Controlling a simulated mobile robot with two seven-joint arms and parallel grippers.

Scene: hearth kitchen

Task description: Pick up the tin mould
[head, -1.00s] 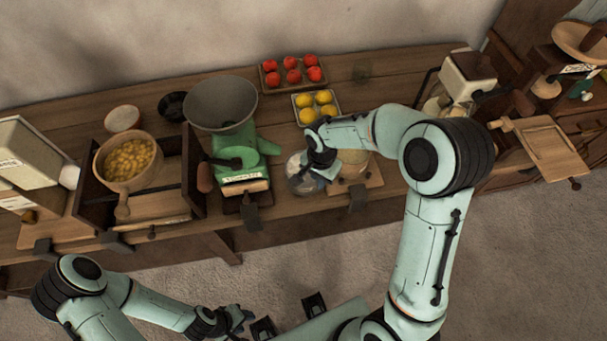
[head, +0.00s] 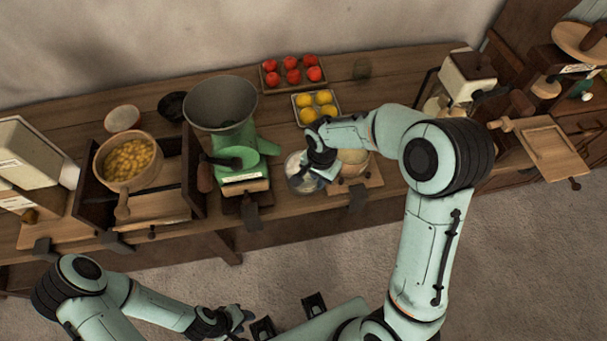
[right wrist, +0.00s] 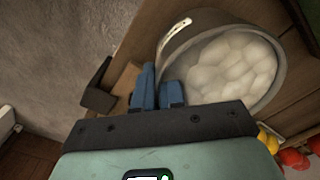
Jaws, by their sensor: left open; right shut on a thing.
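The tin mould (head: 300,183) is a round grey tin with pale lumpy contents, on the front part of the bench. It fills the upper right of the right wrist view (right wrist: 171,52). My right gripper (head: 318,165) reaches over it from the right and hides part of it in the head view. In the right wrist view its blue fingers (right wrist: 158,90) are close together at the tin's near rim, shut on its wall. I cannot tell whether the tin is clear of the bench. My left gripper (head: 242,319) is open, low in front of the bench, away from the tin.
A green mill with a grey hopper (head: 221,104) stands left of the tin. A wooden board (head: 372,180) with a round pale thing is close on the right. A tray of yellow fruit (head: 316,106) and a tray of red fruit (head: 291,73) lie behind.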

